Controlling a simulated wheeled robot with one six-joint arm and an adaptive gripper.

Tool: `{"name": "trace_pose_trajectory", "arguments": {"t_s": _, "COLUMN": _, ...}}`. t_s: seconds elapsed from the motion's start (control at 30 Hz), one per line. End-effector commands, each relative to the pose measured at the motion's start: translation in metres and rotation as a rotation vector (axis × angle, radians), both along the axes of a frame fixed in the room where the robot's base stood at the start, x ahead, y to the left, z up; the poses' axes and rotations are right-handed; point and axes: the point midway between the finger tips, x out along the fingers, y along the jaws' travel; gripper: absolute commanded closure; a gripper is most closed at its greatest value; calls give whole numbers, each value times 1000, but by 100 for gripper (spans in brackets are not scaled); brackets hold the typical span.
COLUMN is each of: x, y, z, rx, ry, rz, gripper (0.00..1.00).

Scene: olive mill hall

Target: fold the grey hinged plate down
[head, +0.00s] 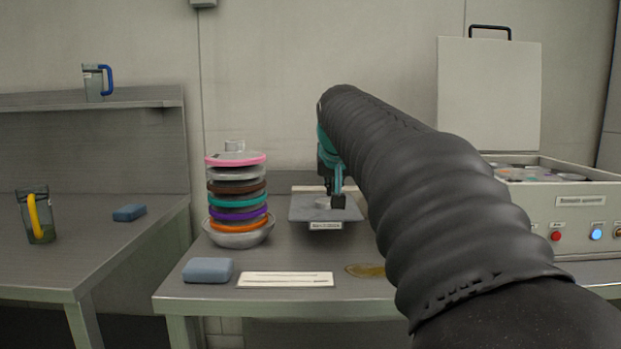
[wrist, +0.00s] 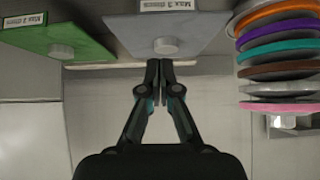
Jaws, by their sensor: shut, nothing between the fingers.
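The grey plate (head: 300,212) with a label on its front edge extends out over the table beside the disc stack. It looks near level; I cannot tell whether it lies fully flat. In the wrist view, which is upside down, the grey plate (wrist: 125,30) shows a round knob near its back edge. My gripper (head: 337,201) is shut and empty, fingers pointing at the plate close by the knob. The fingertips (wrist: 159,63) overlap the plate's back edge in the wrist view; contact is unclear. My arm hides the area right of the plate.
A green labelled plate (wrist: 60,40) is beside the grey one. A stack of coloured discs (head: 237,202) stands left. A sponge (head: 208,270), a white card (head: 285,280) and a yellowish puddle (head: 366,270) lie in front. An open-lidded box (head: 560,215) with buttons stands right.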

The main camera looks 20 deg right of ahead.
Motion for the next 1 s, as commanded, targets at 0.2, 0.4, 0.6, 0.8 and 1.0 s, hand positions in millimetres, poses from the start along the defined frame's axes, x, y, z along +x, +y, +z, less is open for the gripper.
{"name": "trace_pose_trajectory", "arguments": {"t_s": 0.2, "x": 23, "y": -10, "z": -30, "rx": 1, "ry": 2, "rz": 0, "gripper": 100}}
{"name": "trace_pose_trajectory", "arguments": {"t_s": 0.4, "x": 22, "y": -9, "z": -55, "rx": 0, "ry": 1, "rz": 0, "gripper": 100}}
{"name": "trace_pose_trajectory", "arguments": {"t_s": 0.6, "x": 22, "y": -9, "z": -64, "rx": 0, "ry": 0, "rz": 0, "gripper": 100}}
{"name": "trace_pose_trajectory", "arguments": {"t_s": 0.8, "x": 22, "y": -9, "z": -64, "rx": 0, "ry": -1, "rz": 1, "gripper": 100}}
{"name": "trace_pose_trajectory", "arguments": {"t_s": 1.0, "x": 22, "y": -9, "z": -67, "rx": -2, "ry": -6, "rz": 0, "gripper": 100}}
